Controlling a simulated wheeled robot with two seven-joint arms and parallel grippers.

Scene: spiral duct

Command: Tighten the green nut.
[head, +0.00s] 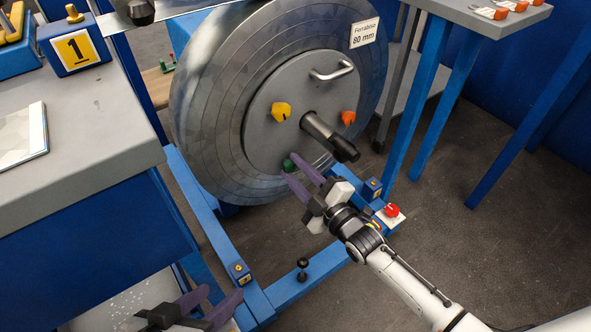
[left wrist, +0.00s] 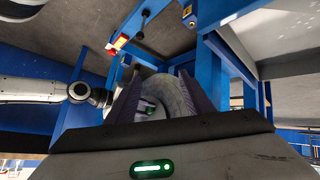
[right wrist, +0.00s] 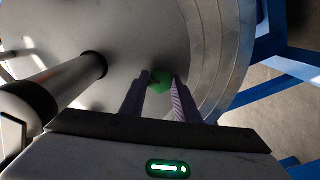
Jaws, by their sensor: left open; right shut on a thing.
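The green nut (head: 289,165) sits low on the grey face plate of the large spiral disc (head: 215,110). It also shows in the right wrist view (right wrist: 160,79), between the fingertips. My right gripper (head: 305,175) is shut on the green nut, with one purple finger on each side. The fingers hide part of the nut. A yellow nut (head: 281,112) and an orange nut (head: 348,118) sit higher on the same plate. My left gripper (head: 205,308) is open and empty at the lower left, well away from the disc.
A dark-tipped shaft (head: 330,136) sticks out of the plate centre, close above my right gripper. A handle (head: 332,72) is above it. A blue floor frame (head: 215,240) carries a red knob (head: 392,210). A grey-topped bench (head: 80,140) stands at left, and a table (head: 480,12) at upper right.

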